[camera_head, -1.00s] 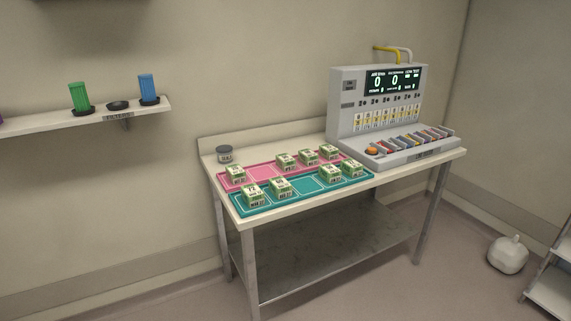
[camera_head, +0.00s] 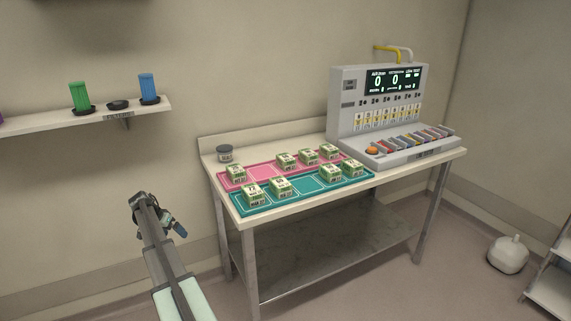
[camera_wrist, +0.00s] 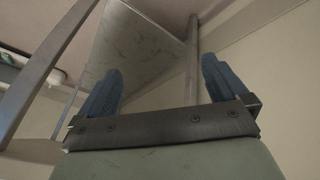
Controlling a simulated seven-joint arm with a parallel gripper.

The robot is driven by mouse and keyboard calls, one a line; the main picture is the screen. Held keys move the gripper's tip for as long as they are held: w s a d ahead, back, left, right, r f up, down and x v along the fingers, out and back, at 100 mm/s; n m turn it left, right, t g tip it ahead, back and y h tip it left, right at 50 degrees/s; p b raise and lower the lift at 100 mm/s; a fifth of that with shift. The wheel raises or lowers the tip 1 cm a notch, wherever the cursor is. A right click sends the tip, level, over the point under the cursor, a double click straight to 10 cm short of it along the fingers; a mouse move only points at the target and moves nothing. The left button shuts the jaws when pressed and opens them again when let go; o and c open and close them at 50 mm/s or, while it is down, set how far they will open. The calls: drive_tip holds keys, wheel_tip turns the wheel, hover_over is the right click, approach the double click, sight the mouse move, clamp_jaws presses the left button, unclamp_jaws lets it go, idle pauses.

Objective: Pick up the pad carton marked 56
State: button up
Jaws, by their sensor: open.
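Several small green-and-white pad cartons stand on the table. Four are on the teal tray (camera_head: 307,184): two at its left (camera_head: 252,194) (camera_head: 280,187) and two at its right (camera_head: 331,173) (camera_head: 353,169). The others are on the pink tray (camera_head: 263,172) behind it, one at its left (camera_head: 236,174) and the rest toward its right (camera_head: 307,157). Their numbers are too small to read, so I cannot tell which is marked 56. My gripper (camera_head: 174,227) is left of the table, apart from the cartons. In the wrist view my gripper (camera_wrist: 160,85) is open, with nothing between its blue fingers.
A grey machine (camera_head: 377,110) with a screen stands on the table's right side. A wall shelf (camera_head: 60,122) holds green and blue cylinders. A white bag-like object (camera_head: 508,254) sits on the floor at right.

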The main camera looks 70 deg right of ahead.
sight(285, 157)
drive_tip(key=s+d+r+m, duration=0.2)
drive_tip(key=s+d+r, duration=0.2)
drive_tip(key=d+r, duration=0.4)
drive_tip(key=s+d+r+m, duration=0.2)
drive_tip(key=s+d+r, duration=0.2)
drive_tip(key=d+r, duration=0.5)
drive_tip(key=s+d+r+m+h, duration=0.1)
drive_tip(key=s+d+r+m, duration=0.2)
drive_tip(key=d+r, duration=0.6)
drive_tip(key=shift+s+d+r+g, duration=0.15)
drive_tip(key=shift+s+g, duration=0.25)
drive_tip(key=shift+s, duration=0.25)
drive_tip(key=s+d+r+m+y, duration=0.1)
drive_tip(key=s+d+r, duration=0.3)
drive_tip(key=s, duration=0.5)
drive_tip(key=s+d+r+m+y, duration=0.15)
drive_tip(key=s+d, duration=0.35)
drive_tip(key=s, duration=0.5)
drive_tip(key=shift+h, duration=0.25)
drive_tip(key=x, duration=0.7)
drive_tip(key=shift+s+d+f, duration=0.15)
drive_tip(key=shift+s+d, duration=0.05)
drive_tip(key=shift+d, duration=0.1)
drive_tip(key=shift+x, duration=2.95)
drive_tip(key=shift+s, duration=0.15)
drive_tip(key=shift+c, duration=0.4)
